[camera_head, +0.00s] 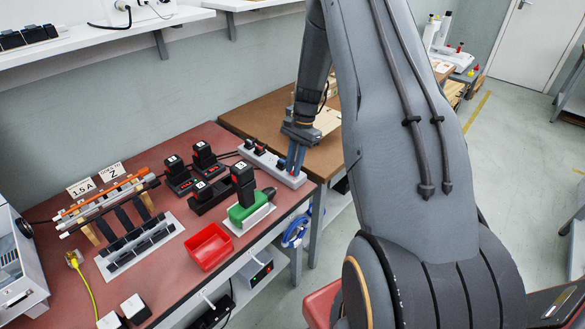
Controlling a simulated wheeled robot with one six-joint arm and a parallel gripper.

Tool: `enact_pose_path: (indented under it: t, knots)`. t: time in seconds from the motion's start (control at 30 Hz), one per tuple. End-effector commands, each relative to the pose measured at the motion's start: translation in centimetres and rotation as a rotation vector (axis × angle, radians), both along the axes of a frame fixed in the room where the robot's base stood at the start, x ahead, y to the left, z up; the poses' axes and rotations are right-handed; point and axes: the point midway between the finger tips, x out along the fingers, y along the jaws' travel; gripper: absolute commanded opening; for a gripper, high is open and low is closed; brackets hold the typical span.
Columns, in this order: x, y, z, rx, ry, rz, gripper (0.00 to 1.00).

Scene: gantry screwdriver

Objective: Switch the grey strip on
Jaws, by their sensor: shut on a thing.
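The grey strip (262,160) is a long, pale power strip lying along the back right of the red bench top. Dark plugs stand in its left part. My gripper (293,171) points down over the strip's right end. Its two blue fingers are close together and shut at the strip, with the fingertips at its top surface. The switch is too small to make out and is partly hidden by the fingers.
Black battery chargers (210,195) stand left of the strip. A green and black tool (244,208) sits on a white holder in front of it. A red bin (208,246) is nearer the front edge. A brown table (265,118) adjoins behind.

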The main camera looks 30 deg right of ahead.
Motion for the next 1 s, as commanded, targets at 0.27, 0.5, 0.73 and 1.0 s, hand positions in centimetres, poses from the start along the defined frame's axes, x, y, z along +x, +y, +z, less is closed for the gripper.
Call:
enact_pose_path:
  t: [0.27,0.5,0.73,1.0]
  knots:
    - [0.0,0.0,0.0,-0.001,0.000,0.000,0.21]
    - [0.0,0.1,0.0,-0.001,0.000,0.001,0.34]
    - [0.1,-0.1,0.6,-0.001,-0.002,0.002,0.34]
    - [0.6,-1.2,4.5,-0.003,-0.004,-0.001,0.34]
